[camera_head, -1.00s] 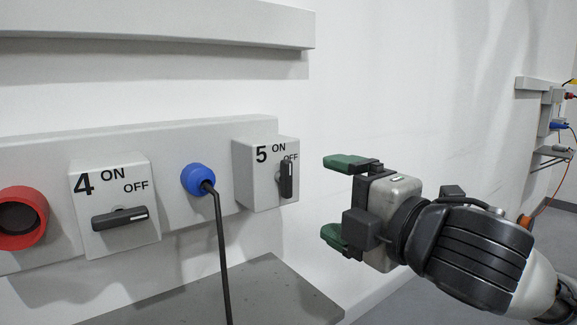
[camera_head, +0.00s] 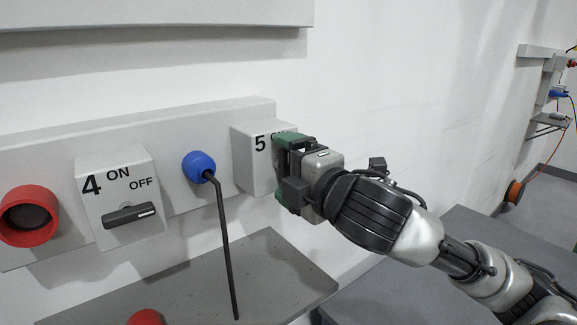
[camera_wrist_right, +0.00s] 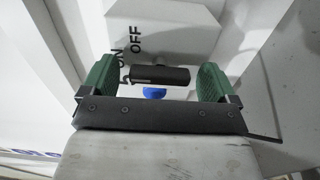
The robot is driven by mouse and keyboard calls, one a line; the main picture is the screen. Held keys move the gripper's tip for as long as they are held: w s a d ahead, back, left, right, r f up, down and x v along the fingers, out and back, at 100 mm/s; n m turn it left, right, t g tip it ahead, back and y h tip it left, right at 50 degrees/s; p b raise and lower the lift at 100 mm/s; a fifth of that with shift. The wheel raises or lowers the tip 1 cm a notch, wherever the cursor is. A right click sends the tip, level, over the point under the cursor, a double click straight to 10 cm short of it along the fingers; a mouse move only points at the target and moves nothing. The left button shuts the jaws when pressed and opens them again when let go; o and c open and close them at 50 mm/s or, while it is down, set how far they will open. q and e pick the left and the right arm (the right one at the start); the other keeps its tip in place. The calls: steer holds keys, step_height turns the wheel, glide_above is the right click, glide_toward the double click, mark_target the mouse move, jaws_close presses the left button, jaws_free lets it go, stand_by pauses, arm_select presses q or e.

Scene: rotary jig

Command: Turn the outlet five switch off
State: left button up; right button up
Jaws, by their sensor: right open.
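The outlet five box (camera_head: 252,165) is grey with a black 5, at the centre of the head view. My right gripper (camera_head: 283,168) is at its right front, one green finger above the other, hiding the switch handle and part of the lettering. In the right wrist view the black handle (camera_wrist_right: 160,76) lies between the open fingers of the gripper (camera_wrist_right: 155,82), its long axis running from finger to finger. Small gaps seem to show at both ends; contact is unclear. ON and OFF letters show on the box (camera_wrist_right: 170,25). My left gripper is not in view.
A blue plug (camera_head: 199,166) with a dark cable hangs just left of box five. The outlet four box (camera_head: 119,180) with its black handle and a red socket (camera_head: 28,215) are further left. A grey shelf (camera_head: 270,270) lies below.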

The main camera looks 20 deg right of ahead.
steer(key=c, duration=0.9)
steer(key=shift+m, duration=0.3)
steer(key=m+p, duration=0.1)
steer(key=m, duration=0.3)
steer(key=shift+p, duration=0.4)
steer(key=m+p, duration=0.2)
steer(key=m, duration=0.2)
steer(key=shift+m, duration=0.4)
steer(key=m+p, duration=0.2)
steer(key=m, duration=0.2)
steer(key=shift+m+p, duration=1.55)
steer(key=shift+m, duration=0.65)
steer(key=shift+f, duration=0.1)
steer(key=o, duration=0.9)
